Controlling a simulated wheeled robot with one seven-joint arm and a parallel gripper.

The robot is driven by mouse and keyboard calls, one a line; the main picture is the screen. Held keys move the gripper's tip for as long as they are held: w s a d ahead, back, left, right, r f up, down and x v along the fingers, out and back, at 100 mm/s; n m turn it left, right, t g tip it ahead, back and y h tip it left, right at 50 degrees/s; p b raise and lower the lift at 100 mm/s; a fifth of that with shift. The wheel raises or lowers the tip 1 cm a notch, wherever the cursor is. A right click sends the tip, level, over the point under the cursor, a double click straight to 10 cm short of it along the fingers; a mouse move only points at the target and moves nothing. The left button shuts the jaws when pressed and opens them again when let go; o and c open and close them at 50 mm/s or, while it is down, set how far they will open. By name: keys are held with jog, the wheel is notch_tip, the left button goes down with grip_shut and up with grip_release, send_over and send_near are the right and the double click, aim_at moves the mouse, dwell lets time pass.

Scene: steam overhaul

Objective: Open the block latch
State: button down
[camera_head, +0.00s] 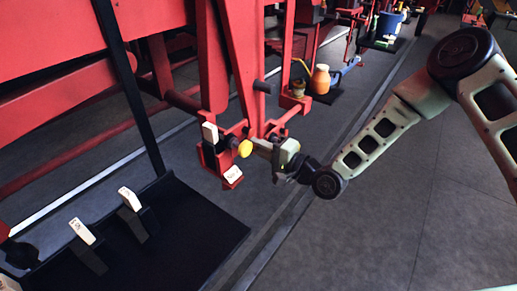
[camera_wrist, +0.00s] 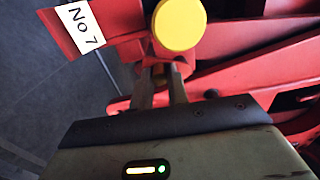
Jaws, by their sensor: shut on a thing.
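The block latch (camera_head: 245,148) shows as a round yellow knob on a red bracket, low on the red machine. The knob also shows at the top of the wrist view (camera_wrist: 180,25). My gripper (camera_head: 259,144) reaches in from the right, beside the knob. In the wrist view its two fingers (camera_wrist: 162,88) are shut on a part of the latch just below the knob. The gripped part is narrow and mostly hidden between the fingers. A white "No 7" plate (camera_wrist: 82,27) is fixed to the red bracket beside the knob.
A pale-topped lever (camera_head: 210,132) stands just left of the knob. Two white-handled levers (camera_head: 131,199) (camera_head: 82,231) rise from a black platform (camera_head: 205,235) at lower left. Red beams (camera_wrist: 250,60) lie close to my fingers. An orange bottle (camera_head: 320,79) stands behind. The right floor is clear.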

jog(key=shift+w+d+f, duration=0.2)
jog(key=shift+w+d, duration=0.1)
jog(key=shift+w+d+b, duration=0.1)
jog(key=shift+w+b, duration=0.05)
jog(key=shift+b, duration=0.15)
jog(key=c, duration=1.5)
grip_release()
jog(key=shift+w, duration=0.1)
jog(key=v, duration=0.7)
jog(key=shift+r, duration=0.1)
